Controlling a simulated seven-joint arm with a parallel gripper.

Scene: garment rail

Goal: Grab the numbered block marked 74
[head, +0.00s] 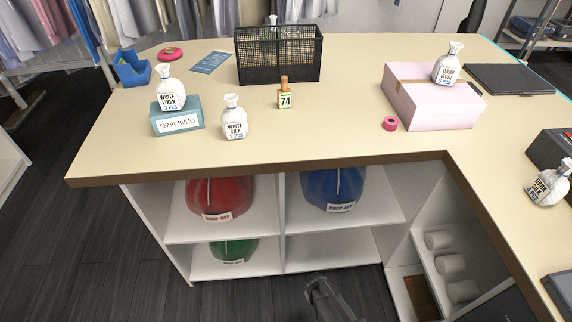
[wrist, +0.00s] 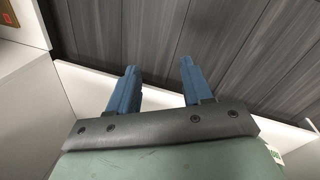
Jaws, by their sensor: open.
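The numbered block marked 74 (head: 285,97) stands on the counter in front of the black mesh basket. It has a pale label face and a brown knob on top. Nothing touches it. My gripper (wrist: 157,82) is open and empty in the wrist view, its two blue fingers spread apart above the dark floor and white shelving. The block is not in the wrist view. In the head view a dark part of my arm shows low at the bottom centre, below the counter and far from the block.
A white bottle (head: 235,118) stands left of the block, and a teal box (head: 178,117) bears another bottle. The black mesh basket (head: 278,58) is behind. The counter (head: 310,138) in front of the block is clear.

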